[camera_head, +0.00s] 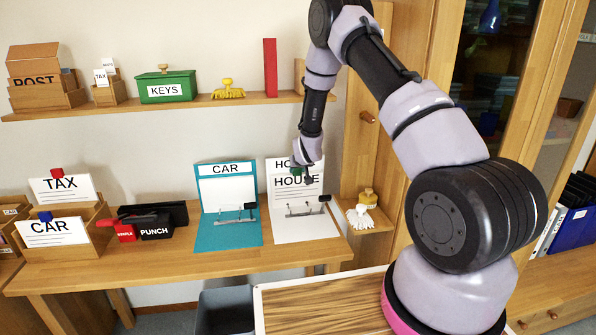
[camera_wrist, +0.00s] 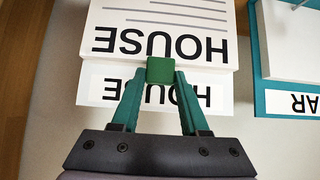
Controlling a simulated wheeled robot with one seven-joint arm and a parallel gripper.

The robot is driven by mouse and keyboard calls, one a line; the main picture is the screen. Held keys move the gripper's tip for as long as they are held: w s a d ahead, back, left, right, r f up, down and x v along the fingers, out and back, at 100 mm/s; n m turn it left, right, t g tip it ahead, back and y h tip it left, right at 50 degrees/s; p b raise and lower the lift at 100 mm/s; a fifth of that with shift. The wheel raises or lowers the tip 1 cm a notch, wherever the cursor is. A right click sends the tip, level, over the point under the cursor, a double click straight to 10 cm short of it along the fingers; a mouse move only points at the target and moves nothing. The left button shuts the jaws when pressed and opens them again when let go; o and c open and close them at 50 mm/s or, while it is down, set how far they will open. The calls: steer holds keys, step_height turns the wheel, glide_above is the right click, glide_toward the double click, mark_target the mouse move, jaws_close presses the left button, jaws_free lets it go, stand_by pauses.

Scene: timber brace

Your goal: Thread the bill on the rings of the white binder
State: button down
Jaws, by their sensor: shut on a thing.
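The white binder (camera_head: 305,232) stands open on the desk, with its upright back labelled HOUSE and metal rings (camera_head: 305,210) at its base. The white bill (camera_wrist: 160,28), printed HOUSE with grey lines, has a green grip block (camera_wrist: 160,69). My gripper (camera_wrist: 161,74) is shut on that block and holds the bill in front of the binder's back. In the head view the bill partly covers the binder's label, and my gripper (camera_head: 308,178) hides part of the bill. I cannot tell whether the bill's holes are on the rings.
A teal CAR binder (camera_head: 228,234) stands just left. A black PUNCH (camera_head: 156,228) and red stapler (camera_head: 125,232) lie farther left, beside a wooden holder (camera_head: 98,232) with TAX and CAR bills. A shelf (camera_head: 210,101) runs above.

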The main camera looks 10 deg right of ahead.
steer(key=shift+c, duration=1.7)
jaws_free()
steer(key=o, duration=0.3)
steer(key=shift+o, duration=0.2)
step_height(320, 180, up, 8)
